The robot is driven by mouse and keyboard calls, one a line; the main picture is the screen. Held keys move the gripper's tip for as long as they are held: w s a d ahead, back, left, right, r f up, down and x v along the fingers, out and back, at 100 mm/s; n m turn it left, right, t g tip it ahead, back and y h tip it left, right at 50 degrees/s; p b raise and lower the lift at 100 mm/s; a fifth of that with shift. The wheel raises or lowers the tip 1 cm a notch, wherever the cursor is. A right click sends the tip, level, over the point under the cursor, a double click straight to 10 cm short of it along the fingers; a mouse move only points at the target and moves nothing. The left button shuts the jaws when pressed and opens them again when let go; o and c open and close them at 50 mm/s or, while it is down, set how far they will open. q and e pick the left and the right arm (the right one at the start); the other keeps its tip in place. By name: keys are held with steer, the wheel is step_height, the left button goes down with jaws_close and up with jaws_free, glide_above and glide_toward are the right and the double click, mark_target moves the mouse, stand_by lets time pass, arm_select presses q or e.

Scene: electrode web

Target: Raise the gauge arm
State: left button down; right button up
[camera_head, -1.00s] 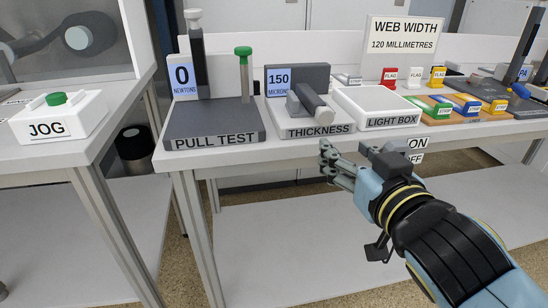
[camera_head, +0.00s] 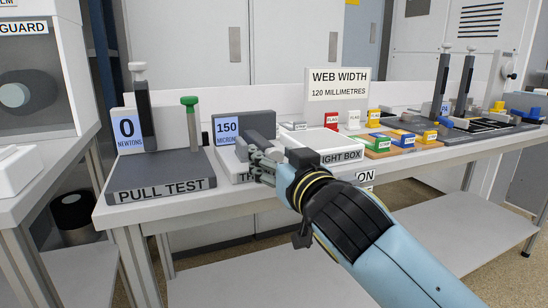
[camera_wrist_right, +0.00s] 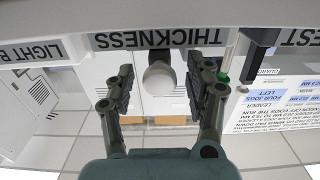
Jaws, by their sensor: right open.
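The thickness gauge (camera_head: 229,168) stands on the table, with a dark block (camera_head: 261,124) and a "150 microns" display (camera_head: 227,131) at its back. My right gripper (camera_head: 256,163) is in front of it and hides most of the gauge arm and part of the "THICKNESS" label. In the right wrist view the right gripper (camera_wrist_right: 159,90) is open. The round grey end of the gauge arm (camera_wrist_right: 158,75) shows between its two fingers, with gaps on both sides. I cannot tell how deep it lies between them. My left gripper is not in view.
The pull test stand (camera_head: 160,173), with its post and green-topped pin (camera_head: 190,103), is to the left. The light box (camera_head: 333,140) is close on the right, partly behind my wrist. Coloured blocks (camera_head: 402,138) lie beyond. A web width sign (camera_head: 339,84) stands behind.

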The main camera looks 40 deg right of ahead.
steer(key=shift+w, duration=0.2)
steer(key=shift+c, duration=0.2)
jaws_close()
